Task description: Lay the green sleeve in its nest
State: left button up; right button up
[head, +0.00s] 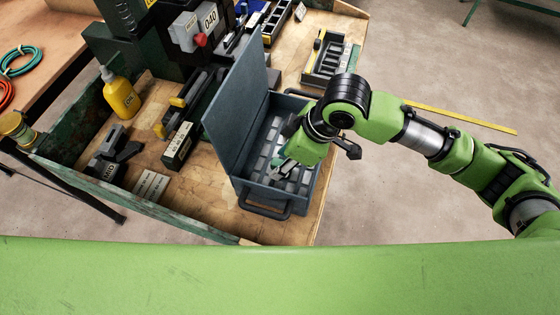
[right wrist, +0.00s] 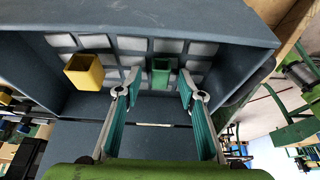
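The green sleeve (right wrist: 161,72) is a small hollow square piece among pale grey pads inside a blue-grey steel box. My right gripper (right wrist: 160,82) is open, one finger on each side of the sleeve with a gap on both sides. In the head view my right gripper (head: 285,170) reaches down into the box, and hand and arm hide the sleeve. I cannot tell from these views which fixture is the sleeve's nest. My left gripper is not in view.
A yellow sleeve (right wrist: 84,72) stands left of the green one. The steel box (head: 268,200) has its lid raised on its left. A yellow bottle (head: 121,97), dark blocks (head: 113,152) and a divided tray (head: 333,58) stand on the wooden bench (head: 205,195).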

grip_shut()
